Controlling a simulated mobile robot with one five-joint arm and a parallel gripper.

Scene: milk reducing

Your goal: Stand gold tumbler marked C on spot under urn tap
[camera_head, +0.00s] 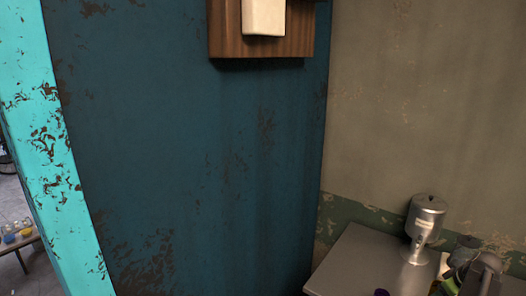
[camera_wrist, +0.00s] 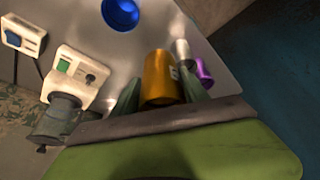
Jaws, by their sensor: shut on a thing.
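A gold tumbler (camera_wrist: 158,80) is between the two fingers of my gripper (camera_wrist: 160,92) in the wrist view, and the gripper is shut on it. A small pale label shows on its right side, but its letter is too small to read. In the head view my arm's end shows at the lower right, and I cannot make out the tumbler there. A silver cylindrical vessel (camera_head: 426,218), possibly the urn, stands on the grey counter (camera_head: 350,262) by the wall. I cannot make out its tap or the spot under it.
In the wrist view a blue round cup (camera_wrist: 121,12) lies beyond the tumbler. A purple cup (camera_wrist: 203,72) and a small silver cylinder (camera_wrist: 182,50) are just right of it.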

